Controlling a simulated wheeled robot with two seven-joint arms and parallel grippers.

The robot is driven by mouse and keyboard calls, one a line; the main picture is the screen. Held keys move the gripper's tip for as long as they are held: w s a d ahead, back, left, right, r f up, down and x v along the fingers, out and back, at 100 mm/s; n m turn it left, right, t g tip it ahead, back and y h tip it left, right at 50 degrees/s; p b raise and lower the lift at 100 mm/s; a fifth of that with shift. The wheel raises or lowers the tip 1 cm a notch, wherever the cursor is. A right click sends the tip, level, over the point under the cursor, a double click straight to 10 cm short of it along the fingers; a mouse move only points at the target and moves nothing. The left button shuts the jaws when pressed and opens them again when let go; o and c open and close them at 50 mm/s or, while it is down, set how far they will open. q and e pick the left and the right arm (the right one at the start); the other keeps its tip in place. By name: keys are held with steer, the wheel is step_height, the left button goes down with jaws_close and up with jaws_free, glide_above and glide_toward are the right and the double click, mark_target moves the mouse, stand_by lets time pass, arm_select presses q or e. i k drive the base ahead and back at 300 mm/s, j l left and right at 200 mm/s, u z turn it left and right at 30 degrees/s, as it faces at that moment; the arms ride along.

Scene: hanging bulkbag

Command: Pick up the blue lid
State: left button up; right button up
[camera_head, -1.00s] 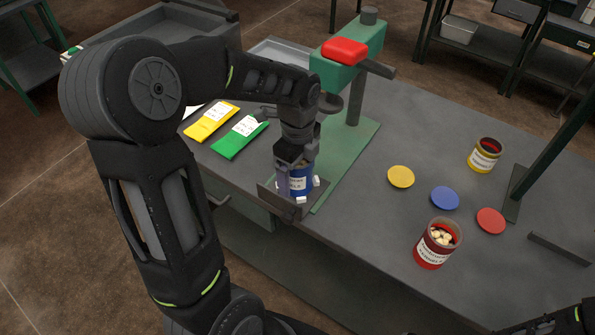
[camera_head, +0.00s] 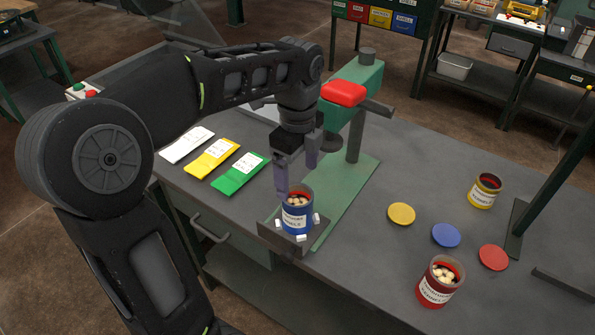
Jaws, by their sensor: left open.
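The blue lid (camera_head: 446,235) is a flat disc lying on the grey table, between the yellow lid (camera_head: 401,213) and the red lid (camera_head: 493,257). My left gripper (camera_head: 296,178) is open and empty, pointing down just above and behind the blue jar (camera_head: 297,218). That jar is uncovered, shows pale pieces inside, and stands on the dark plate of the green press. My left gripper is well to the left of the blue lid. My right gripper is out of view.
A green press (camera_head: 350,120) with a red top stands beside the blue jar. An open red jar (camera_head: 437,281) and an open yellow jar (camera_head: 484,191) stand near the lids. White, yellow and green packets (camera_head: 239,172) lie at the left. The table (camera_head: 375,260) around the lids is mostly clear.

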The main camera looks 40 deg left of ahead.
mark_target(445, 234)
steer(key=k, duration=1)
